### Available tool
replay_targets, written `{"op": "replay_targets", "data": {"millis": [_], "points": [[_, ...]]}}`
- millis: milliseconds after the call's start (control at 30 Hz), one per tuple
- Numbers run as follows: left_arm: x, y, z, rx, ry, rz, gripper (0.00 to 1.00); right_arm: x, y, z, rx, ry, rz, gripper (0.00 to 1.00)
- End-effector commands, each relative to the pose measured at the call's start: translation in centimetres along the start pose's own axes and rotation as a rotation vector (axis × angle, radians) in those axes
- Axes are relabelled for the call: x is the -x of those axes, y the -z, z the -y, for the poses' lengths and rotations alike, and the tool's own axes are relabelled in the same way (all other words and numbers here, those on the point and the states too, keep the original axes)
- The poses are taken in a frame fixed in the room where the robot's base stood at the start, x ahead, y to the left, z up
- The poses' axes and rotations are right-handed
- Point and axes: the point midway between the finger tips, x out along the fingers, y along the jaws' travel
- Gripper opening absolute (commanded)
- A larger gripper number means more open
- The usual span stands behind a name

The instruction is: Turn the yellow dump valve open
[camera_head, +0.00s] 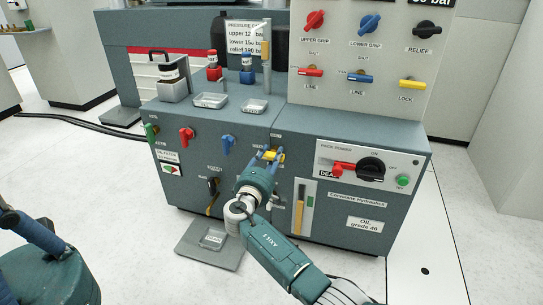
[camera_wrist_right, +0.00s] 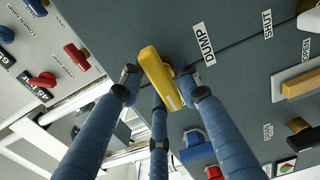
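The yellow dump valve handle (camera_head: 270,156) is on the front of the grey-green cabinet, just right of the blue handle. In the right wrist view the handle (camera_wrist_right: 158,76) lies beside the DUMP label (camera_wrist_right: 203,45). My right gripper (camera_head: 268,154) is at the handle, with blue fingers on either side of it. The fingertips (camera_wrist_right: 160,80) flank it closely and a third finger is below; I cannot tell whether they touch it. My left gripper (camera_head: 35,235) is only partly in view at the lower left, away from the cabinet.
A red handle (camera_head: 187,136) and blue handle (camera_head: 228,145) are left of the dump valve. A pack power panel (camera_head: 370,166) is to the right. A floor plate (camera_head: 210,245) lies in front.

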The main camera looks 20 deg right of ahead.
Motion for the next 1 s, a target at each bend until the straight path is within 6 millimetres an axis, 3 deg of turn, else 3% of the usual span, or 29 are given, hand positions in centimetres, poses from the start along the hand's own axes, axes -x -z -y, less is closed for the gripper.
{"op": "replay_targets", "data": {"millis": [300, 433, 800, 1000], "points": [[0.1, 0.0, 0.1, -0.001, 0.000, 0.004, 0.00, 0.0, -0.1, -0.1, -0.003, -0.001, 0.001, 0.42], [0.0, 0.0, 0.1, -0.001, 0.000, 0.003, 0.00, 1.0, 0.0, 0.0, -0.005, -0.001, -0.001, 0.42], [0.0, 0.0, 0.0, -0.001, 0.000, 0.002, 0.00, 8.5, 0.1, 0.1, -0.005, 0.002, -0.001, 0.42], [0.0, 0.0, 0.0, -0.001, 0.000, 0.001, 0.00, 11.2, 0.0, 0.0, -0.003, 0.001, 0.000, 0.42]]}}
